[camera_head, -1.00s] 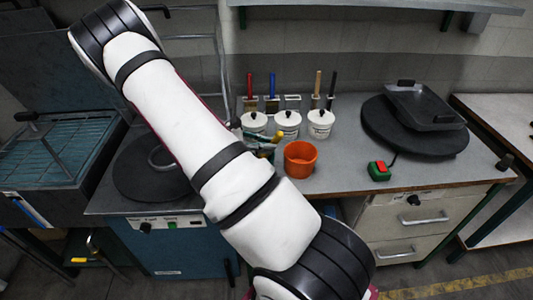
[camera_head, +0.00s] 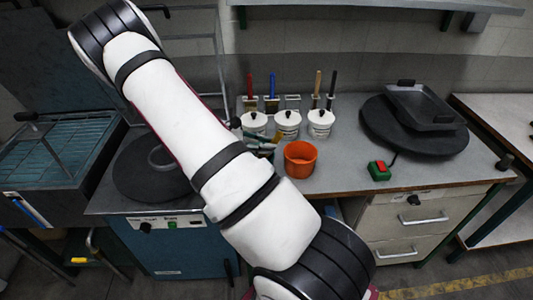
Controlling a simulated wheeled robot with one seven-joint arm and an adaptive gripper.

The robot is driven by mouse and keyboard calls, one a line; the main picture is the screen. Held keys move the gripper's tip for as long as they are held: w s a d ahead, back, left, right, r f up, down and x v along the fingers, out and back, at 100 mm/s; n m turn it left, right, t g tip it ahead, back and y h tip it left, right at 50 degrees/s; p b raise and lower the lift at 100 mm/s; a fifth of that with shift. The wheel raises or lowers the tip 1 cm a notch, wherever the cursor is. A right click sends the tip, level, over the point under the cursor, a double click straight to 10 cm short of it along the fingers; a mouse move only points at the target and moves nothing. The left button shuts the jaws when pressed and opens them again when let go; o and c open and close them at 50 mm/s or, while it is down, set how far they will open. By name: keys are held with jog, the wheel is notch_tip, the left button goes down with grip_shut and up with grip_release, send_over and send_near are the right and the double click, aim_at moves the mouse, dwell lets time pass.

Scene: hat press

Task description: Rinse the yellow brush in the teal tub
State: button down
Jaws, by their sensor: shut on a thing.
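My gripper (camera_head: 268,146) shows only in part beside my white forearm, just left of the orange pot and in front of the white lidded pots. It is shut on a slim thing with a small yellowish part, which I take to be the yellow brush (camera_head: 277,137). My forearm and the gripper hide most of it. The teal tub (camera_head: 75,178) appears to be the basin with a teal grid inside at the far left, well away from my gripper.
Behind my gripper stand several white pots (camera_head: 288,120) and a rack of brushes. An orange pot (camera_head: 299,171) stands close on the right. A red-and-green button box (camera_head: 379,171) and a dark round plate (camera_head: 372,131) lie farther right. A dark disc (camera_head: 128,180) lies left.

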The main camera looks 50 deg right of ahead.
jog(key=shift+r, duration=0.15)
dwell(0.3)
notch_tip(320, 180, up, 12)
jog(key=p, duration=0.2)
jog(key=shift+f+p, duration=0.25)
jog(key=shift+p, duration=0.15)
dwell(0.6)
jog(key=shift+r, duration=0.1)
dwell(2.0)
notch_tip(320, 180, up, 4)
jog(key=shift+f+p, duration=0.1)
jog(key=shift+p, duration=0.25)
dwell(0.7)
